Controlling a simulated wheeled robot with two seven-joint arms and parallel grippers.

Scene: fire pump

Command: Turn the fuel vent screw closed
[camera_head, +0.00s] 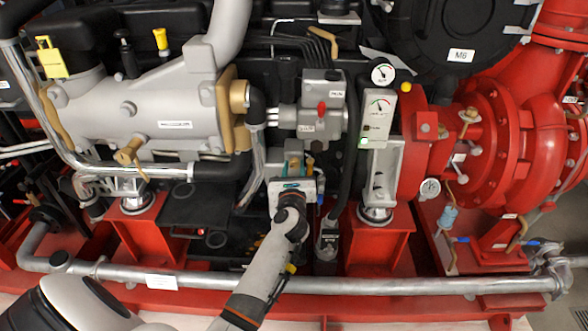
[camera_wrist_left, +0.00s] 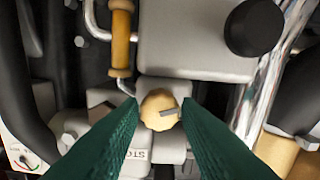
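A round brass-coloured screw head (camera_wrist_left: 159,110) with a grey slot mark shows in the left wrist view, on a light grey metal fitting; I take it as the fuel vent screw. My left gripper (camera_wrist_left: 161,104) has its two green fingers apart, one on each side of the screw head. A narrow gap seems to remain at each side; firm contact cannot be seen. In the head view my left gripper (camera_head: 293,166) reaches into the engine below the grey valve block, and the screw is hidden there. My right gripper is not in view.
A grey housing with a black knob (camera_wrist_left: 254,27) and a chrome pipe (camera_wrist_left: 270,75) lie close to the fingers. In the head view, a grey block with a red knob (camera_head: 321,108) sits above the gripper. A long grey pipe (camera_head: 400,286) runs along the front.

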